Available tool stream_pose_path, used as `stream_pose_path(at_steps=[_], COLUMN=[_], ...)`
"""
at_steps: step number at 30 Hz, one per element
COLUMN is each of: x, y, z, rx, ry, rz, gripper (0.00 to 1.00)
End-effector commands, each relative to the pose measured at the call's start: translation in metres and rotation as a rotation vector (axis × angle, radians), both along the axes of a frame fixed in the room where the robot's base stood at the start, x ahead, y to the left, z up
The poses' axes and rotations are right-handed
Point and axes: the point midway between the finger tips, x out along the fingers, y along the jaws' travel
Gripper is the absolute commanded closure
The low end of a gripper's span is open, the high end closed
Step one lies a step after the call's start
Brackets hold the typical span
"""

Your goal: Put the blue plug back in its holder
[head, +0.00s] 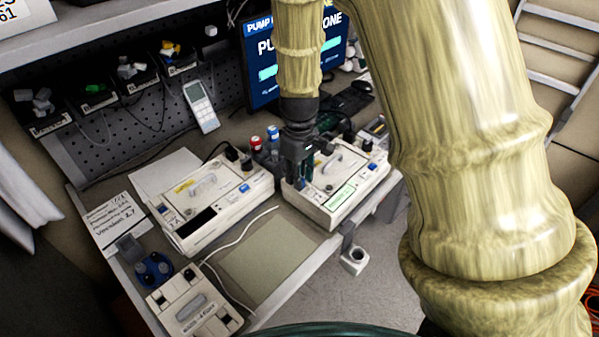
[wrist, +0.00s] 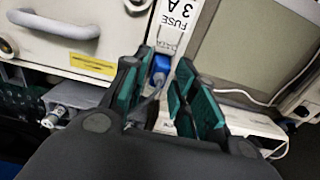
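In the wrist view the blue plug (wrist: 160,68) sits just below a label reading "DATA" on a white strip, with a grey cable running back from it. My gripper (wrist: 164,80) has its green-padded fingers apart on either side of the plug, and gaps show between plug and pads. Whether the plug is seated in a socket or only lies against the strip I cannot tell. In the head view my gripper (head: 303,182) points down at the left end of the right white pump (head: 345,208); the fingers hide what is between them.
A second white pump (head: 215,208) stands to the left, with a grey mat (head: 265,255) in front. A white unit (head: 193,302) sits at the front left. A white cable crosses the bench. A monitor (head: 262,70) and red- and blue-capped items stand behind.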

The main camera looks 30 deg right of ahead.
Motion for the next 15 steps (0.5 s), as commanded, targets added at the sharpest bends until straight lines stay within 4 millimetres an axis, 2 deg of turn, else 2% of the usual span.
stream_pose_path(at_steps=[2,6,7,15], x=[0.0000,-0.0001,-0.0001,0.0001], y=[0.0000,0.0000,0.0000,-0.0001], z=[0.0001,0.0000,0.0000,0.0037], rx=[0.000,0.000,0.000,0.000], ry=[0.000,0.000,0.000,0.000], rz=[0.000,0.000,0.000,0.000], gripper=[0.72,0.98,1.00,1.00])
